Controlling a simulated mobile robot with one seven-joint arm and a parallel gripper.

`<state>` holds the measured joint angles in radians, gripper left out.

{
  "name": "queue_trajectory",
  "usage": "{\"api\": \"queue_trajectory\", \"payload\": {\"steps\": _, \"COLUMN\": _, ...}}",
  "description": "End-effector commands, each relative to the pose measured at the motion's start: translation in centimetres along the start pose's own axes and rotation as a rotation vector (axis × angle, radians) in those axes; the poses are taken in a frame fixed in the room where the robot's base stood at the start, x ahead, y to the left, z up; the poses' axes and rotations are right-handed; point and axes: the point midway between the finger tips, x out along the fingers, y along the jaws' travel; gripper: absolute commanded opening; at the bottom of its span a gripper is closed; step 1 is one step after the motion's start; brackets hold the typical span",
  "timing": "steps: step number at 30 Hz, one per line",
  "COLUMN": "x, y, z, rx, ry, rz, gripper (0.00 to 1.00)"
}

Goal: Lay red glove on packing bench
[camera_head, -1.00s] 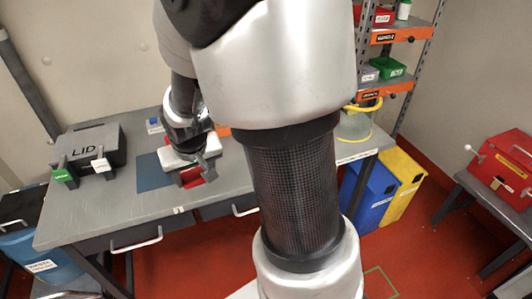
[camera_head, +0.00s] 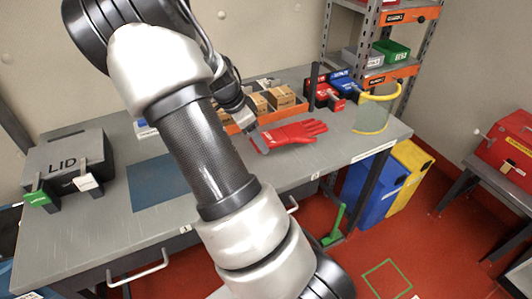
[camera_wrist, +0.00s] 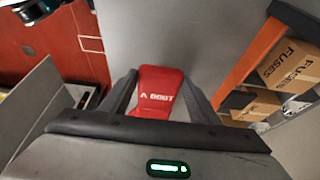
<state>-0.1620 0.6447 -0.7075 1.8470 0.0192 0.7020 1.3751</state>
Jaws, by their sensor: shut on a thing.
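The red glove (camera_head: 292,134) shows in the head view at the right half of the grey packing bench (camera_head: 350,150), fingers pointing right. It lies flat, at or very near the bench top; I cannot tell whether it touches. My gripper (camera_head: 257,138) is at the glove's cuff end, partly hidden behind my arm. In the wrist view the red cuff (camera_wrist: 160,88), with white lettering, sits between the two grey fingers of my gripper (camera_wrist: 160,100), which are shut on it. The rest of the glove is hidden in the wrist view.
Boxes of fuses (camera_head: 279,97) in an orange-edged tray stand behind the glove. A black LID case (camera_head: 68,160) and blue mat (camera_head: 155,182) are at the left.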

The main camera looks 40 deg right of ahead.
Motion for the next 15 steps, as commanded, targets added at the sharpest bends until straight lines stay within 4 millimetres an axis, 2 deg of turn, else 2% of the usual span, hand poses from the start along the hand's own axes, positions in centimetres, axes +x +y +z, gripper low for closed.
{"api": "queue_trajectory", "payload": {"steps": 3, "x": 1.9, "y": 0.1, "z": 0.7, "rx": -0.002, "ry": 0.001, "rz": 0.001, "gripper": 0.31}}
{"api": "queue_trajectory", "payload": {"steps": 10, "x": 3.6, "y": 0.0, "z": 1.5, "rx": -0.004, "ry": 0.0, "rz": -0.001, "gripper": 0.31}}
{"api": "queue_trajectory", "payload": {"steps": 15, "x": 5.8, "y": 0.0, "z": 2.4, "rx": -0.004, "ry": 0.0, "rz": 0.0, "gripper": 0.31}}
